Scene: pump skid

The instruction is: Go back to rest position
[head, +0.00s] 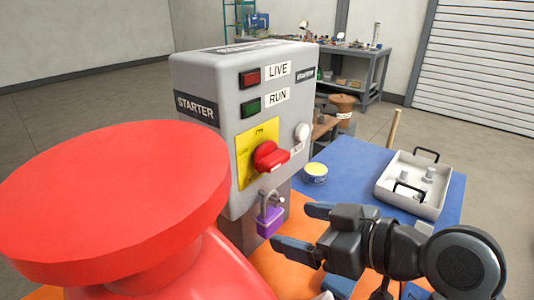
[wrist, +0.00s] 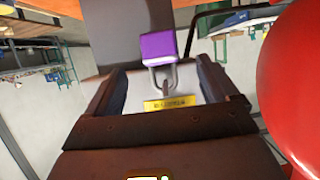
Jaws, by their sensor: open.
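My gripper (head: 304,230) is open and empty, its two fingers pointing left in the head view. It is in front of and to the lower right of a purple padlock (head: 268,221). The padlock hangs by its shackle from a hasp under the red rotary switch (head: 268,156) on the grey starter box (head: 215,75). In the wrist view the purple padlock (wrist: 158,46) and its shackle show beyond the gap between my open fingers (wrist: 160,88), apart from them. A small yellow label (wrist: 170,104) shows between the fingers there.
A large red round-topped object (head: 115,200) fills the left foreground, and a red curved surface (wrist: 295,75) is close on the right in the wrist view.

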